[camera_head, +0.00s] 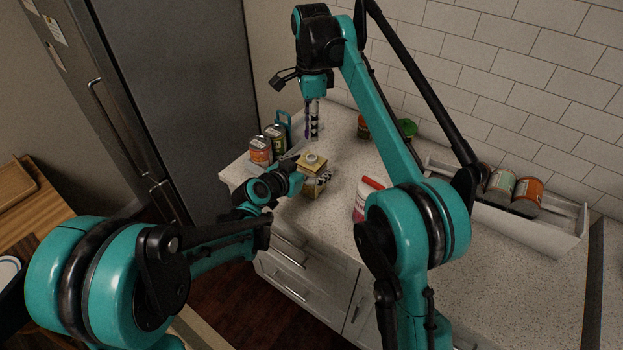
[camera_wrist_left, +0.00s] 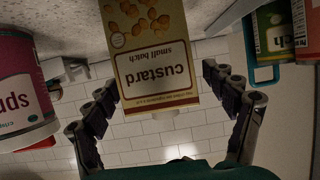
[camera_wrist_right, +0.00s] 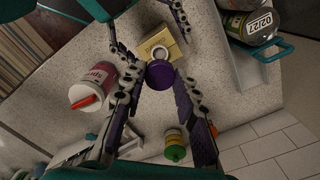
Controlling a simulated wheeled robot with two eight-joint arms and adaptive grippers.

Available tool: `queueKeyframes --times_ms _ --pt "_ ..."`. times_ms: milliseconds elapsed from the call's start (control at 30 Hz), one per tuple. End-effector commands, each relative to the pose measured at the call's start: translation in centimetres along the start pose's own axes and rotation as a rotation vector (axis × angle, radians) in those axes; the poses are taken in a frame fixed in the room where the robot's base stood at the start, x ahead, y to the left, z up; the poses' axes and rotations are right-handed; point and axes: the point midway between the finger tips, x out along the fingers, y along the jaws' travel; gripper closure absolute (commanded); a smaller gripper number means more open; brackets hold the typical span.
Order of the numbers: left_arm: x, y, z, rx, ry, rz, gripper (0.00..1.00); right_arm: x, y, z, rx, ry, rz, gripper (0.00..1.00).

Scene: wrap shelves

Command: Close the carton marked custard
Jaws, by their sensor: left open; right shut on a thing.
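My right gripper (camera_head: 313,135) is shut on a purple round cap (camera_wrist_right: 160,75), pointing down above the carton. I cannot tell the exact height between cap and neck.
A green-lidded jar (camera_head: 406,128) stands behind. A white rack (camera_head: 545,232) holds cans at the right.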

Motion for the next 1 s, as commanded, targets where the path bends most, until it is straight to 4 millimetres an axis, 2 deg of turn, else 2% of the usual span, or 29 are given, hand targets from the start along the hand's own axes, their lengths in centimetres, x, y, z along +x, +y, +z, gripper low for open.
queueKeyframes --times_ms 267,367,567,600,733,1000 --pt "0.1 0.0 0.0 0.001 0.0 0.0 0.16 0.0 0.0 0.0 0.0 0.0 0.0 0.79" --pt "0.1 0.0 0.0 0.001 0.0 0.0 0.37 0.0 0.0 0.0 0.0 0.0 0.0 0.79" --pt "0.1 0.0 0.0 0.001 0.0 0.0 0.89 0.0 0.0 0.0 0.0 0.0 0.0 0.79" --pt "0.1 0.0 0.0 0.001 0.0 0.0 0.92 0.0 0.0 0.0 0.0 0.0 0.0 0.79" --pt "0.1 0.0 0.0 0.001 0.0 0.0 0.92 0.9 0.0 0.0 0.0 -0.001 0.001 0.79" --pt "0.1 0.0 0.0 0.001 0.0 0.0 0.92 4.6 -0.1 -0.1 0.0 -0.004 0.006 0.79"
